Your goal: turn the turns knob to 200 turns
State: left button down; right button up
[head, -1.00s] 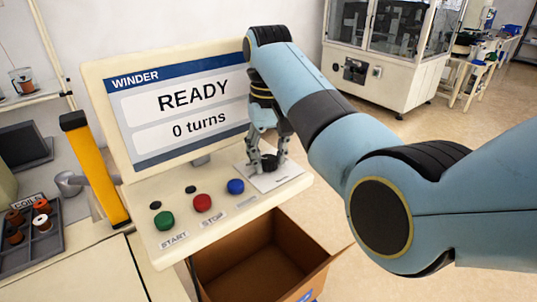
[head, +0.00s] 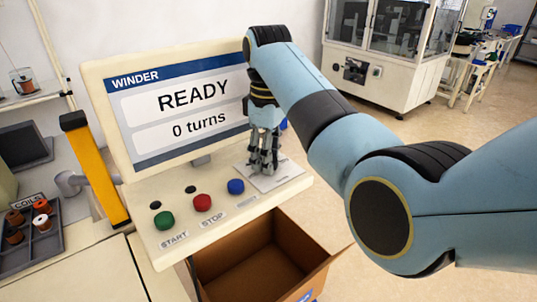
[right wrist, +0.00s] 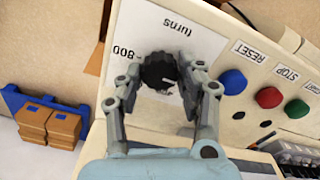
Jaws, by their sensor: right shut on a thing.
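The black turns knob (right wrist: 157,68) sits on a white label plate (right wrist: 185,40) marked "turns" and "800", seen upside down in the right wrist view. My right gripper (right wrist: 160,80) has its fingers on either side of the knob and is shut on it. In the head view the right gripper (head: 263,165) reaches down to the plate (head: 288,178) and hides most of the knob. I cannot read where the knob points. The winder screen (head: 190,105) reads "READY" and "0 turns". My left gripper is not in view.
Green START (head: 164,220), red STOP (head: 203,202) and blue RESET (head: 236,186) buttons sit left of the plate on the panel. An open cardboard box (head: 260,262) stands below the panel. A coil tray (head: 32,240) lies at the far left.

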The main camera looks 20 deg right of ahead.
jog(key=shift+n, duration=0.3)
jog(key=o, duration=1.2)
jog(key=shift+a, duration=0.1)
jog(key=shift+c, duration=0.2)
